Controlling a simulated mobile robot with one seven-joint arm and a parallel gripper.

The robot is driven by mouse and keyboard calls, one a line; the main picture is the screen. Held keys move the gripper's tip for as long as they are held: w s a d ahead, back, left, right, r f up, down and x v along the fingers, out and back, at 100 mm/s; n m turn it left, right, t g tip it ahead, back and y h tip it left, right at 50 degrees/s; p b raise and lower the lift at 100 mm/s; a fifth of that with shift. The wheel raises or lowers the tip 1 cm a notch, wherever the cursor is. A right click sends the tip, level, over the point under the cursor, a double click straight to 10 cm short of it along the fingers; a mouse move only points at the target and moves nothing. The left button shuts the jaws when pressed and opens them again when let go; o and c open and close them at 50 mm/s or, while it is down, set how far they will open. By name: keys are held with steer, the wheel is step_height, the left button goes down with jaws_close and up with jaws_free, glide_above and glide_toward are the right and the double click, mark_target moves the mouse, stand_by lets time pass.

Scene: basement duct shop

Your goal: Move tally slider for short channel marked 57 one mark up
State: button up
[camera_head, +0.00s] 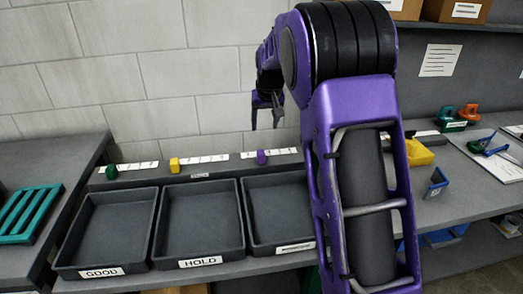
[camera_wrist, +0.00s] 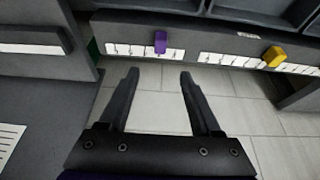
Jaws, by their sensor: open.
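A dark tally rail with white marked strips runs behind the trays. It carries a green slider (camera_head: 112,170), a yellow slider (camera_head: 174,165) and a purple slider (camera_head: 262,157). In the wrist view the purple slider (camera_wrist: 160,42) is ahead between the finger lines, and the yellow slider (camera_wrist: 274,56) is to the right. My gripper (camera_head: 265,126) hangs above the rail near the purple slider. In the wrist view my gripper (camera_wrist: 158,74) is open and empty, its fingers apart from the rail. I cannot read a 57 or tell which slider belongs to the short channel.
Trays labelled GOOD (camera_head: 61,240) and HOLD (camera_head: 158,225) and a third tray (camera_head: 247,220) stand in front of the rail, all empty where visible. A teal slotted rack (camera_head: 28,213) lies left. Right of my arm are a yellow part (camera_head: 419,154) and a blue part (camera_head: 436,184).

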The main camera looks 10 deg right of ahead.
mark_target(261, 152)
steer(key=x, duration=1.6)
steer(key=shift+w+f, duration=0.2)
steer(key=shift+f, duration=0.15)
jaws_close()
stand_by(0.6)
